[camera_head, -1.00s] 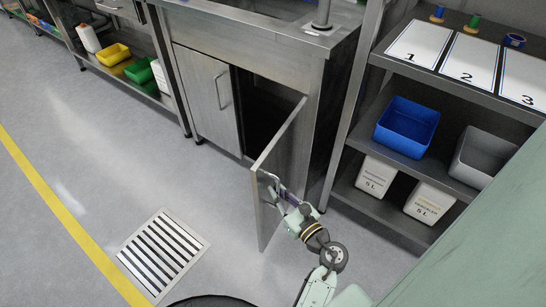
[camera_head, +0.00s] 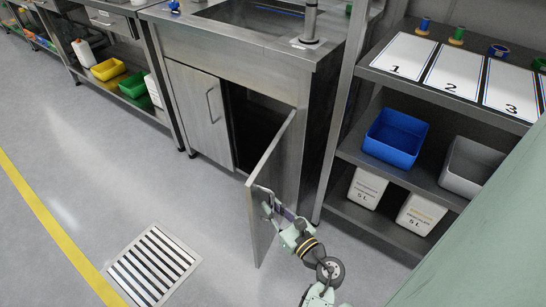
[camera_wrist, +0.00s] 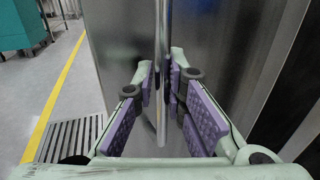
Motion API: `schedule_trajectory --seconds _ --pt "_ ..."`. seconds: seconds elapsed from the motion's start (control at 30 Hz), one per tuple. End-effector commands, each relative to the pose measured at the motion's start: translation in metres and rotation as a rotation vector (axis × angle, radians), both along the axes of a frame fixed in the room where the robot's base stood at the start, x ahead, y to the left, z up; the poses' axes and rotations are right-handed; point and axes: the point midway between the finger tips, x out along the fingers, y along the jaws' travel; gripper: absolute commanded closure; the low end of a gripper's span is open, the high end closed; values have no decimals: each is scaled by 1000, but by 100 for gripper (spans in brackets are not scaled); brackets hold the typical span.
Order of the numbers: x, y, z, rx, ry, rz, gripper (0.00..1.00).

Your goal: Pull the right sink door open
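The right sink door (camera_head: 265,190) is a grey metal panel. It stands swung well out from the sink cabinet, with the dark inside showing behind it. My gripper (camera_head: 268,203) is at the door's outer face, near its free edge, in the head view. In the wrist view, the door's upright bar handle (camera_wrist: 162,60) runs between the purple-padded fingers of my gripper (camera_wrist: 161,85). The fingertips close in on both sides of the bar. The left sink door (camera_head: 199,112) is closed, with its own bar handle showing.
A shelf rack (camera_head: 446,72) with a blue bin (camera_head: 396,138), a grey bin (camera_head: 468,166) and white canisters stands close on the right. A floor drain grate (camera_head: 152,265) lies at front left. The floor left of the door is clear.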

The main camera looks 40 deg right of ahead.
Motion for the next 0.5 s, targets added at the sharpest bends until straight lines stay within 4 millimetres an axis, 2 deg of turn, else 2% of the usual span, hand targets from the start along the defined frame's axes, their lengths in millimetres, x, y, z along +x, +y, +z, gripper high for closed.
schedule_trajectory --seconds 0.27,0.5 --pt "0 -1 0 -2 0 -4 70" --pt "0 -2 1 -3 -1 -6 70"
